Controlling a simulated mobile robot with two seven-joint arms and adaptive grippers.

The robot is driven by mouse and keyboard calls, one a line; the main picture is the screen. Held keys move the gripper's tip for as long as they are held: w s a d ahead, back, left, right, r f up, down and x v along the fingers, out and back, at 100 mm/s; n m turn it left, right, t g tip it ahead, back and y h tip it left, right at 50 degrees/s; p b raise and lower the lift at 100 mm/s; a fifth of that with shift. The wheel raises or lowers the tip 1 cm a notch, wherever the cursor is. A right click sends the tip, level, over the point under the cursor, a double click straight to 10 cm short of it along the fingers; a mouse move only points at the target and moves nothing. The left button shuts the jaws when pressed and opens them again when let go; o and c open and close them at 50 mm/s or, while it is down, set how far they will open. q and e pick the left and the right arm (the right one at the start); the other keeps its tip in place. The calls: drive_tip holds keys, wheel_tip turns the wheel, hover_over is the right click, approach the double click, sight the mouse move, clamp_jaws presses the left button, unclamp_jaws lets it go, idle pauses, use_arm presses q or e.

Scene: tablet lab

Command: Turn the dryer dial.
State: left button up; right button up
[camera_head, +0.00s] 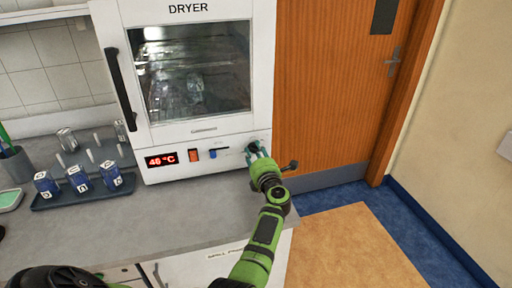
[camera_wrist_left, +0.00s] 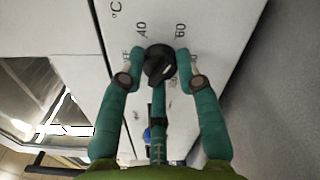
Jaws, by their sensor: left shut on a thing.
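The white dryer (camera_head: 225,165) stands at the back of the counter, its display (camera_head: 161,160) reading 46 °C. In the left wrist view, the round black dial (camera_wrist_left: 159,66) has a pale mark on its face, with the printed numbers 40 and 60 around it. My left gripper (camera_head: 258,152) is at the lower right of the dryer front. Its teal fingers are shut on the dial, one on each side, as the left wrist view (camera_wrist_left: 160,68) shows. In the head view the fingers mostly hide the dial. My right gripper is not in view.
A red switch (camera_head: 193,155) and a blue switch (camera_head: 213,154) sit left of the dial. The dryer door (camera_head: 198,128) is closed. A tray (camera_head: 85,197) with labelled blue holders stands on the counter at left. A wooden door (camera_head: 325,90) is to the right.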

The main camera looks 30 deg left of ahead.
use_arm(q)
drive_tip(key=m+p, duration=0.1)
drive_tip(key=m, duration=0.1)
drive_tip(key=m+p, duration=0.1)
drive_tip(key=m, duration=0.1)
drive_tip(key=m+p, duration=0.1)
drive_tip(key=m, duration=0.1)
drive_tip(key=shift+a+r+p, duration=0.2)
drive_tip(key=shift+r+p, duration=0.05)
drive_tip(key=shift+p, duration=0.05)
drive_tip(key=m+p, duration=0.1)
drive_tip(key=m, duration=0.2)
drive_tip(key=shift+m, duration=0.3)
drive_tip(key=shift+a+m+p, duration=0.1)
drive_tip(key=shift+m+p, duration=0.4)
drive_tip(key=shift+m, duration=0.4)
drive_tip(key=shift+r, duration=0.15)
drive_tip(key=o, duration=1)
drive_tip(key=shift+o, duration=0.8)
drive_tip(key=shift+f, duration=0.25)
